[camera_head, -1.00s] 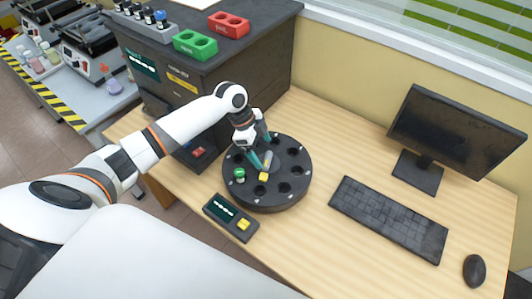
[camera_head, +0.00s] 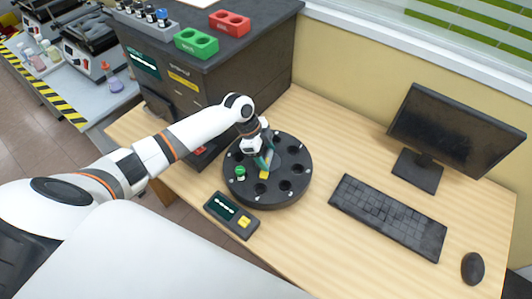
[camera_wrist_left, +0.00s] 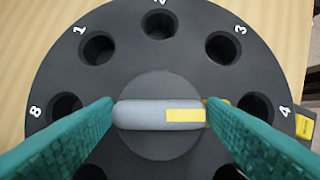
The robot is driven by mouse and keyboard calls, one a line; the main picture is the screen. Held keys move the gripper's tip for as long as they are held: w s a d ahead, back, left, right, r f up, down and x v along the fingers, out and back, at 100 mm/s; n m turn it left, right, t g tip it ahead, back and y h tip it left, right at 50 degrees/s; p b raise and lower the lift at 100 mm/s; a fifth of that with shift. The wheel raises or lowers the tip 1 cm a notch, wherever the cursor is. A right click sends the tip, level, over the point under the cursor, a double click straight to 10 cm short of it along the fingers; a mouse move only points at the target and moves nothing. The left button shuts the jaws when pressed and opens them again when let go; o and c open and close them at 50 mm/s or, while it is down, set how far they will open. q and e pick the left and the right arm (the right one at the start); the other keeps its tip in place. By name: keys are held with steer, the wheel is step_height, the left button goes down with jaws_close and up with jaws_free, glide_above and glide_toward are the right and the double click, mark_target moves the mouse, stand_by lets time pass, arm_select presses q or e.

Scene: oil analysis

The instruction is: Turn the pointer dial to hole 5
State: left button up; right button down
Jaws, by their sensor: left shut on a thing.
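The pointer dial is a grey bar (camera_wrist_left: 150,115) with a yellow end (camera_wrist_left: 215,114), at the middle of a round black turntable (camera_head: 300,187). In the left wrist view the yellow end points right, towards the hole marked 4 (camera_wrist_left: 257,106). Holes 8, 1, 2 and 3 show around the upper rim; hole 5's number is not visible. My left gripper (camera_head: 266,162) is shut on the dial, its teal fingers (camera_wrist_left: 160,114) at the bar's two ends. In the head view the yellow end (camera_head: 264,174) faces the front. My right gripper is not in view.
A green-capped vial (camera_head: 240,172) stands in a turntable hole. A small control box (camera_head: 231,215) lies in front. A keyboard (camera_head: 388,217), monitor (camera_head: 450,135) and mouse (camera_head: 473,268) are to the right. A dark cabinet (camera_head: 240,75) stands behind. Bare desk lies between turntable and keyboard.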

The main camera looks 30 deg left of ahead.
arm_select(q)
steer(key=shift+f+m+b, duration=0.1)
steer(key=shift+m+b, duration=0.4)
steer(key=shift+b, duration=0.05)
steer(key=m+g+b, duration=0.1)
steer(key=m+b, duration=0.1)
steer(key=m, duration=0.1)
steer(key=shift+w+g, duration=0.15)
steer(key=shift+g, duration=0.15)
steer(key=shift+w+m+g+b, duration=0.1)
steer(key=shift+m+g+b, duration=0.5)
steer(key=shift+m, duration=0.55)
steer(key=shift+m+g+b, duration=0.3)
steer(key=shift+m+b, duration=0.5)
steer(key=shift+m, duration=0.35)
steer(key=o, duration=1)
